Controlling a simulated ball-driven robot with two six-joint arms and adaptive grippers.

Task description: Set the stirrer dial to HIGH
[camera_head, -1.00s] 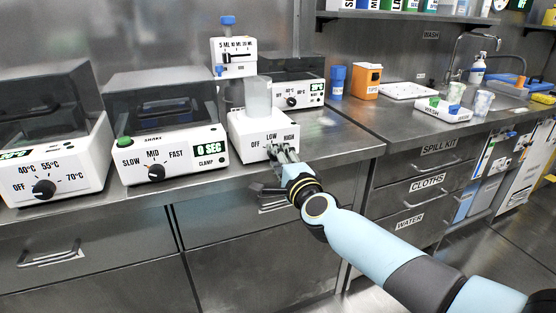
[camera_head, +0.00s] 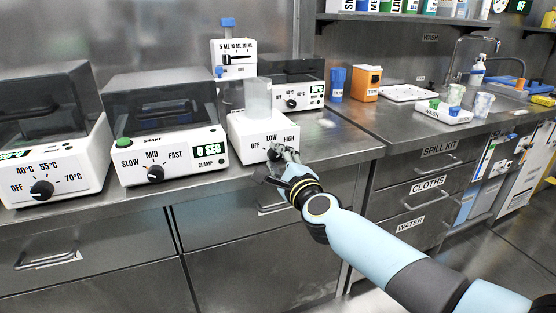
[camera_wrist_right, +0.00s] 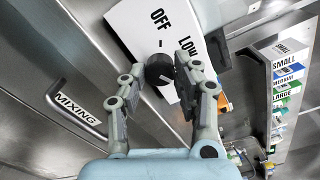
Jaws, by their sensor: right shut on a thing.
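The stirrer (camera_head: 240,128) is a white box with OFF, LOW and HIGH on its sloped front, and a clear beaker (camera_head: 258,98) stands on top. Its black dial (camera_wrist_right: 159,70) sits below the labels and is mostly hidden by my gripper in the head view. My right gripper (camera_head: 276,154) is at the stirrer's front, shut on the dial. In the right wrist view my fingers (camera_wrist_right: 155,80) reach to either side of the dial, with OFF and LOW showing beyond. I cannot tell where the dial's pointer stands. My left gripper is out of view.
A shaker (camera_head: 172,165) with its own dial stands left of the stirrer, and a heater (camera_head: 60,175) farther left. Another device (camera_head: 300,95) and a dispenser (camera_head: 233,58) stand behind. A drawer handle (camera_wrist_right: 75,108) lies below the counter edge.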

